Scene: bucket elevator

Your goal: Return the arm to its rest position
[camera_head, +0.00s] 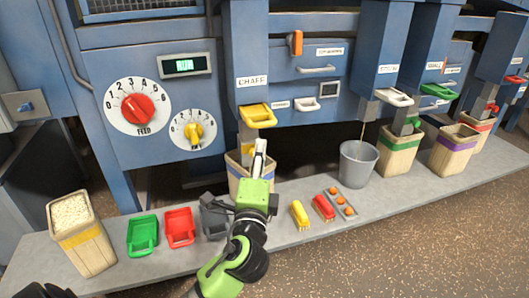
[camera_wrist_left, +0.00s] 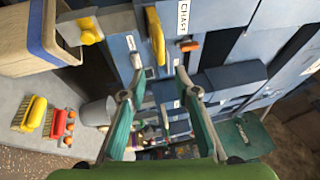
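My left arm, green and black, comes up from the bottom of the head view. Its left gripper (camera_head: 260,150) is raised in front of the machine, just below the yellow spout (camera_head: 257,115) under the CHAFF label. In the left wrist view the two fingers of the left gripper (camera_wrist_left: 158,75) stand apart with nothing between them, so it is open and empty. Behind it in the head view is a wooden bucket (camera_head: 236,170), partly hidden by the gripper.
The bench (camera_head: 270,225) carries a grain-filled bucket (camera_head: 85,245), a green scoop (camera_head: 142,235), a red scoop (camera_head: 180,227), a grey metal bucket (camera_head: 358,165), and yellow (camera_head: 299,213) and red (camera_head: 323,207) brushes. The blue machine with dials (camera_head: 137,107) stands behind. Floor (camera_head: 430,240) in front is clear.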

